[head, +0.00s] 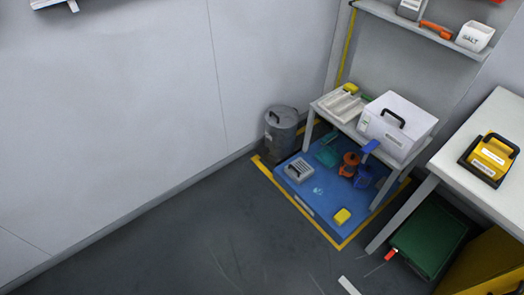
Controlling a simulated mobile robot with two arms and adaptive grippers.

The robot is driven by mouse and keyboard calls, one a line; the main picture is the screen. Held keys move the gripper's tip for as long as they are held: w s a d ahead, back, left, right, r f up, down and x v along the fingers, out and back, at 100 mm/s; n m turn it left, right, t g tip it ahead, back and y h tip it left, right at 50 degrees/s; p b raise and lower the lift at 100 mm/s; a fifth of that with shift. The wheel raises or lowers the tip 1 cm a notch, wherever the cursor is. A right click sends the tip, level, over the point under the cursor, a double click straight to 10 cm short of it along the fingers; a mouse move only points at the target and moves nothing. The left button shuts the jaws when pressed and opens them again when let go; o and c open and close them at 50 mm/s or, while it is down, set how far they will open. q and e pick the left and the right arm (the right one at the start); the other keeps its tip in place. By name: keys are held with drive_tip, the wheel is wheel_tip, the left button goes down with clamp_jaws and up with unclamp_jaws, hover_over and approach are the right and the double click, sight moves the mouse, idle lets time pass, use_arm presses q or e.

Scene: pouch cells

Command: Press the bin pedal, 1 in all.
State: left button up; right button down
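A grey round bin (281,131) with a dark handle on its lid stands on the floor against the wall, left of a small white table. Its lid looks shut. I cannot make out a pedal on it; its lower part is dark. A small red piece with a white end (390,255) lies on the floor by a green box (428,243); I cannot tell what it is. Neither of my grippers can be made out in the head view.
The white table (325,106) carries a white box (397,125). Below lies a blue mat (322,212) with several items, edged by yellow tape. A bench (447,165) at right holds a yellow case (490,160). Open grey floor (200,245) lies in front. A pale object (54,4) is cut off top left.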

use_arm(q)
drive_tip(key=shift+w, duration=0.1)
idle(0.8)
clamp_jaws()
idle(1.3)
